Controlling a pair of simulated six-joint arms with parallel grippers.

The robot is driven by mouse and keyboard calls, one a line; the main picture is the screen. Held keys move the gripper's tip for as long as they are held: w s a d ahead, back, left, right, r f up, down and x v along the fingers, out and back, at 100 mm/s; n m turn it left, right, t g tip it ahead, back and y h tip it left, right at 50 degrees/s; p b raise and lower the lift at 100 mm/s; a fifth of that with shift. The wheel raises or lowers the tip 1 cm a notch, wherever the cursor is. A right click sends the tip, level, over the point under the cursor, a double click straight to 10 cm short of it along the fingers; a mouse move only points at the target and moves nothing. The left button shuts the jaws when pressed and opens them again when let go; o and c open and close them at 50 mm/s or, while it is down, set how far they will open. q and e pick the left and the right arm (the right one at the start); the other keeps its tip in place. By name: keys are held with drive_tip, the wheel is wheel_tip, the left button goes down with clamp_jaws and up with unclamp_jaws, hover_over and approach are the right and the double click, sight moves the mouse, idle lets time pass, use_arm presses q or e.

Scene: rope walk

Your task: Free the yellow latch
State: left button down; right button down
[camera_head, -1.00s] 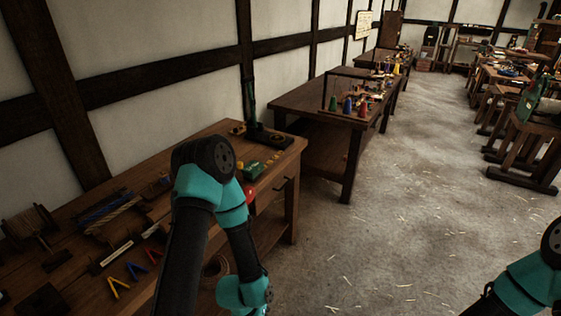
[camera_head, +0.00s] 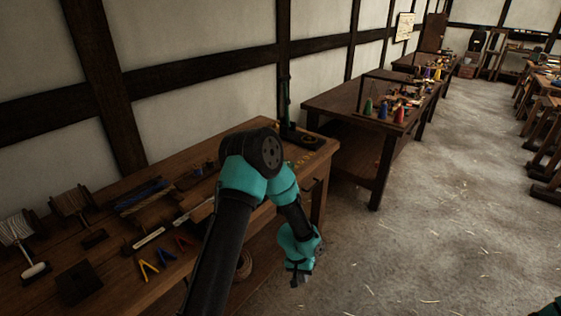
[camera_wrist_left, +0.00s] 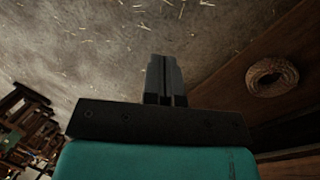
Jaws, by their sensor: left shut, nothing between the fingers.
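My left gripper (camera_head: 300,281) hangs over the floor in front of the near workbench. In the left wrist view its fingers (camera_wrist_left: 163,80) are together with nothing between them, over bare floor. I cannot pick out a yellow latch for certain. Small yellow pieces (camera_head: 303,158) lie at the bench's far end, too small to identify, partly behind my left arm. A yellow V-shaped tool (camera_head: 148,270) lies near the bench's front edge.
The near workbench (camera_head: 120,296) carries spools, a dark block and small tools. A coil of rope (camera_wrist_left: 272,77) lies on its lower shelf in the wrist view. A second table (camera_head: 325,102) with coloured cones stands beyond. The floor (camera_head: 430,220) to the right is clear.

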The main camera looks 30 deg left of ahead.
use_arm(q)
drive_tip(key=w+a+r+y, duration=0.35)
drive_tip(key=w+r, duration=0.45)
drive_tip(key=w, duration=0.5)
drive_tip(key=w+a+r+n+y, duration=0.2)
drive_tip(key=w+a+r, duration=0.1)
drive_tip(key=r, duration=0.6)
drive_tip(key=w+a+r+n+y, duration=0.3)
drive_tip(key=w+r, duration=0.2)
drive_tip(key=r, duration=0.5)
drive_tip(key=w+a+r+n+y, duration=0.2)
drive_tip(key=w+a+r+n, duration=0.1)
drive_tip(key=r, duration=0.7)
drive_tip(key=shift+w+a+r, duration=0.25)
drive_tip(key=shift+w+a, duration=0.1)
drive_tip(key=shift+w, duration=0.15)
drive_tip(key=shift+a+f, duration=0.1)
drive_tip(key=shift+f, duration=0.05)
drive_tip(key=s+a+f, duration=0.3)
drive_tip(key=a+f, duration=0.5)
drive_tip(key=shift+s+a, duration=0.2)
drive_tip(key=shift+a, duration=0.1)
drive_tip(key=shift+d, duration=0.1)
